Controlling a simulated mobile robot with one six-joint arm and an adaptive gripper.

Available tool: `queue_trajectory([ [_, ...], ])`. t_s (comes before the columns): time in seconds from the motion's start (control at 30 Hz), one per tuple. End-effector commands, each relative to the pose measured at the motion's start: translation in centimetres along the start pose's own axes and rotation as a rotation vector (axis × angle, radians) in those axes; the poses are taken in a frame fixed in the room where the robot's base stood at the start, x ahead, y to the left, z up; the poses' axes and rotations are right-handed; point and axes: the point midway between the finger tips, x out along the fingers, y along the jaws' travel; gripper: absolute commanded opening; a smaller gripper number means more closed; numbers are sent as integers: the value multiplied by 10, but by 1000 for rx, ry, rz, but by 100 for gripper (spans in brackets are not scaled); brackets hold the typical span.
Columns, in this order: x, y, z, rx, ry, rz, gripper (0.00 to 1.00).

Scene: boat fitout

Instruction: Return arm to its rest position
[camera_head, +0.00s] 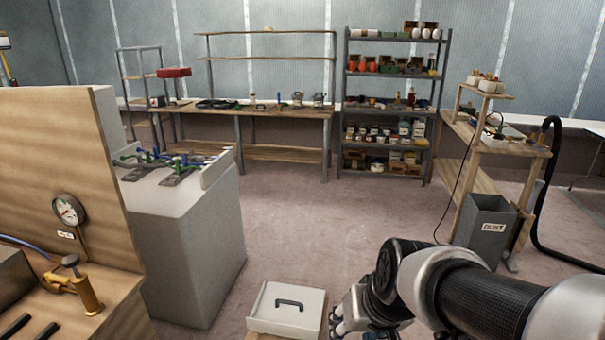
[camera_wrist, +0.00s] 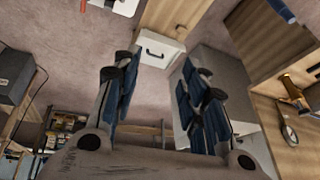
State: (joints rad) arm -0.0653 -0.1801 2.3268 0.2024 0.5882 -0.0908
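My arm reaches in from the lower right of the head view. Only floor shows between the fingers, and nothing is held.
A wooden bench with a gauge (camera_head: 68,210) and a brass valve stands at the left, beside a grey cabinet (camera_head: 200,255). A dust bin (camera_head: 485,228) and wooden stand (camera_head: 475,178) are at the right. Shelving (camera_head: 388,180) is at the back. The middle floor is clear.

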Motion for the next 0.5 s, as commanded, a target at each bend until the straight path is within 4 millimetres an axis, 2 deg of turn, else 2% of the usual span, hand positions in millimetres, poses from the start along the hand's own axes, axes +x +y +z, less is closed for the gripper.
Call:
queue_trajectory([
  [0.03, -19, 4, 12, -6, 9, 11, 40],
  [0.2, -64, 19, 60, -19, 9, 58, 40],
  [0.4, -93, 34, 107, -20, 5, 115, 40],
  [0.5, -99, 39, 120, -17, 2, 132, 40],
])
